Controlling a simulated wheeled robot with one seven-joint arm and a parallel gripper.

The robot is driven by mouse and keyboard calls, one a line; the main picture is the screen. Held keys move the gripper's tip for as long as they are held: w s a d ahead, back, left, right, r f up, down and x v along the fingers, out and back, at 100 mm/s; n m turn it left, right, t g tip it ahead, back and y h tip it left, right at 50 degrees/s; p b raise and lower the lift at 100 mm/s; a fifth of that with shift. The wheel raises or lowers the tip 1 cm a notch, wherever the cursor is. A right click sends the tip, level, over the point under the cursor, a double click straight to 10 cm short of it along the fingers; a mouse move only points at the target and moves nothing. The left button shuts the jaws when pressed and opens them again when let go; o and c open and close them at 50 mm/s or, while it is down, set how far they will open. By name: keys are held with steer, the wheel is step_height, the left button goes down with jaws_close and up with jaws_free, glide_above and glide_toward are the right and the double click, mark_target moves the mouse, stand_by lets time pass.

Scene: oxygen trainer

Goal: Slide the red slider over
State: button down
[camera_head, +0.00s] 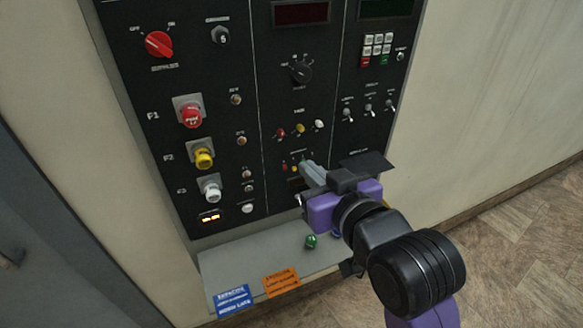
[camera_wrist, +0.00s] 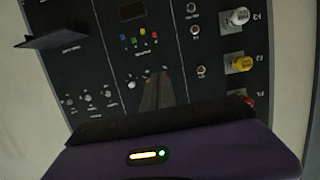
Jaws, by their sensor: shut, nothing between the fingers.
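The red slider (camera_head: 285,168) is a small knob in the lower row of coloured sliders on the black panel. It also shows at the right end of the row in the wrist view (camera_wrist: 153,35). The yellow slider (camera_head: 295,166) is beside it; green and blue ones show in the wrist view. My gripper (camera_head: 309,166) is shut and empty, its fingers reaching toward the panel just right of the red slider in the head view. The fingers also show in the wrist view (camera_wrist: 152,80). They hide part of the row in the head view; contact cannot be told.
A row of red, yellow and white knobs (camera_head: 299,128) is above the sliders. Large coloured buttons (camera_head: 204,158) line the panel's left. A grey shelf (camera_head: 235,272) with a green ball-like piece (camera_head: 311,241) juts out below. A dark flat ledge (camera_head: 368,163) projects at the right.

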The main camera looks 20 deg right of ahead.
steer(key=p, duration=0.1)
glide_above(285, 169)
steer(key=f+v, duration=0.1)
steer(key=v, duration=0.1)
steer(key=shift+s+f, duration=0.15)
steer(key=shift+f, duration=0.7)
step_height(285, 169, down, 3)
steer(key=shift+r+p, duration=0.1)
steer(key=shift+p, duration=0.2)
steer(key=shift+d+f, duration=0.1)
steer(key=shift+f, duration=0.6)
steer(key=shift+f+b, duration=0.35)
steer(key=shift+f, duration=0.65)
